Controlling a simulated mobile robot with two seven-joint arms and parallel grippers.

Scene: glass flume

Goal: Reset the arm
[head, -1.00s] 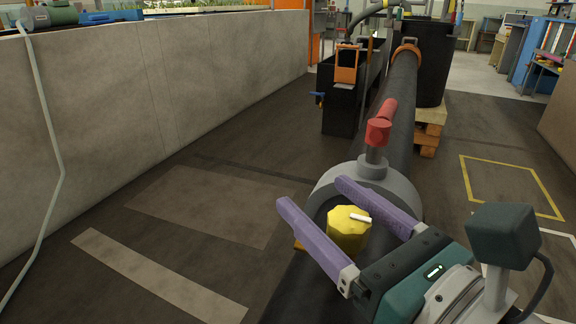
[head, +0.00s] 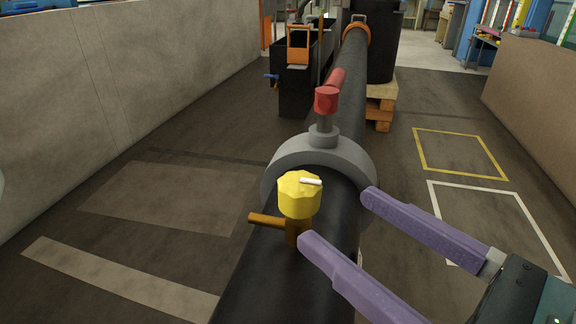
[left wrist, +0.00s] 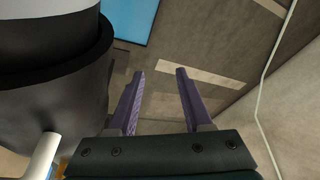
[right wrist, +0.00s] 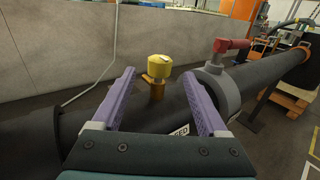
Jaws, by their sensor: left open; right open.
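My right gripper (head: 335,232) is open and empty in the head view, at the lower right. Its purple fingers point toward a yellow knob (head: 299,196) on a brass stem but stand apart from it. The knob, with a white mark on top, sits on the black pipe (head: 262,285). In the right wrist view the knob (right wrist: 160,66) stands beyond the open fingers (right wrist: 160,95). My left gripper (left wrist: 158,85) shows only in the left wrist view, open, with nothing between its fingers and the floor below.
A grey collar (head: 322,155) with a red-handled valve (head: 327,100) sits on the pipe behind the knob. A black tank (head: 300,85) stands further back, near a wooden pallet (head: 380,105). A concrete wall (head: 120,85) runs along the left. Floor on both sides is open.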

